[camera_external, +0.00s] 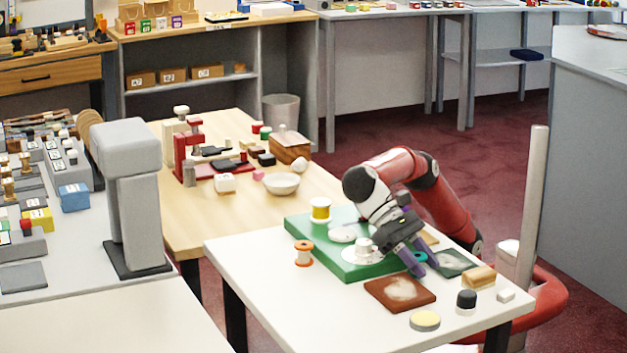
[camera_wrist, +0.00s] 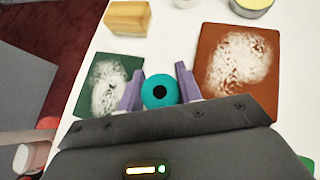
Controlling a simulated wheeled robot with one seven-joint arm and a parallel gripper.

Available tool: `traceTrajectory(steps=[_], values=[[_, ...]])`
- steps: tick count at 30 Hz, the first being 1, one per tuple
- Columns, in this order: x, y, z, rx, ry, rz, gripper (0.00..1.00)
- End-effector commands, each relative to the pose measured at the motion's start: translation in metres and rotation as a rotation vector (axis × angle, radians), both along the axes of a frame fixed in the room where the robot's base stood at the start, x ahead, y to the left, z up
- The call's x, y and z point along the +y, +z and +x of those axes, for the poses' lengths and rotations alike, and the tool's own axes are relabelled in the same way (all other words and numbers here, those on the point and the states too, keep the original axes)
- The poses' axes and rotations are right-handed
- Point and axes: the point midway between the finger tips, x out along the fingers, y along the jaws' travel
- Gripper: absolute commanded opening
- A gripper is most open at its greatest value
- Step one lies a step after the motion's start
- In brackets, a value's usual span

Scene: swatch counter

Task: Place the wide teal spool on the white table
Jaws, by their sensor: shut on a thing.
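In the external view my gripper (camera_external: 419,265) points down over the right part of the white table (camera_external: 330,305), just right of the green board, shut on the teal spool (camera_external: 420,257), which is partly hidden by the fingers. The bare white table also shows in the wrist view (camera_wrist: 175,40). I cannot tell whether the spool touches the table.
A brown swatch (camera_external: 400,293) and a dark green swatch (camera_external: 453,263) flank my gripper. A wooden block (camera_external: 479,277), black-topped jar (camera_external: 466,300) and yellow-topped tin (camera_external: 425,321) stand nearby. An orange spool (camera_external: 303,253) is left of the green board (camera_external: 345,268). The table's front left is clear.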

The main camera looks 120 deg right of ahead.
Motion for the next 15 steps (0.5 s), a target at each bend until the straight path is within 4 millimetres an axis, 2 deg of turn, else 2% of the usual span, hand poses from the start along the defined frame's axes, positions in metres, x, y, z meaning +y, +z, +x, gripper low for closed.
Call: traceTrajectory(steps=[1,3,11,15], values=[[0.0000,-0.0009,0.0000,0.001,-0.001,0.000,0.36],[0.0000,-0.0006,0.0001,0.000,0.000,0.000,0.44],[0.0000,0.0003,0.0002,0.000,0.000,0.000,0.44],[-0.0090,0.0077,0.0047,0.000,-0.002,0.001,0.44]])
